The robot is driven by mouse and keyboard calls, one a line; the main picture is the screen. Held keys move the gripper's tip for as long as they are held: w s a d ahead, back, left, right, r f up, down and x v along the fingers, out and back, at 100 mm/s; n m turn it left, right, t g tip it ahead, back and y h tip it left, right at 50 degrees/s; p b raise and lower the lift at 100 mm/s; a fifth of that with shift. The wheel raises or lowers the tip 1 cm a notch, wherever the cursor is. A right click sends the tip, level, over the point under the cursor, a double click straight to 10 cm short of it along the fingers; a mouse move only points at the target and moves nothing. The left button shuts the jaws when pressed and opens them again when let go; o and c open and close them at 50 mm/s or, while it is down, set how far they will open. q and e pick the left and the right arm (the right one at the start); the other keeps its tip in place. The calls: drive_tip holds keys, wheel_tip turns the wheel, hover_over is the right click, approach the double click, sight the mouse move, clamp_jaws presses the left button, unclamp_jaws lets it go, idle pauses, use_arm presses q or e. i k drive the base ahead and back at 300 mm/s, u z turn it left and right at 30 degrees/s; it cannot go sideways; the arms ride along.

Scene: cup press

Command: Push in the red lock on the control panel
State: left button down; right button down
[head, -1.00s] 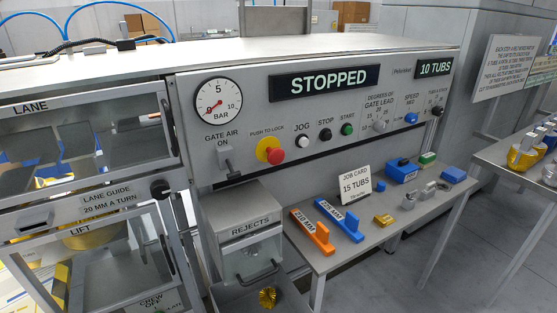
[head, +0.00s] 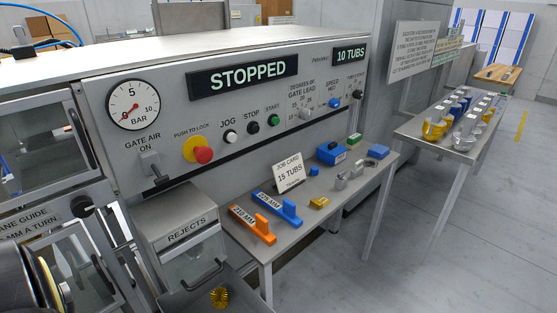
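The red lock (head: 203,154) is a red mushroom-shaped knob on a round yellow plate (head: 190,150), labelled PUSH TO LOCK. It is on the sloping grey control panel (head: 150,82), left of the JOG button (head: 230,137) and right of the GATE AIR switch (head: 151,164). The knob stands out from its plate; I cannot tell how far in it sits. The display (head: 243,77) reads STOPPED. Neither gripper's fingers can be seen, and nothing touches the knob.
A dark rounded part with a yellow-edged disc fills the lower left corner, perhaps part of my arm. Below the panel are the rejects box (head: 190,240) and a side table (head: 330,210) with an orange block (head: 252,225), a blue block (head: 278,208) and a job card.

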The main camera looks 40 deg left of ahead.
sight(204, 154)
drive_tip(key=z, duration=0.3)
drive_tip(key=i, duration=0.25)
drive_tip(key=u, duration=1.9)
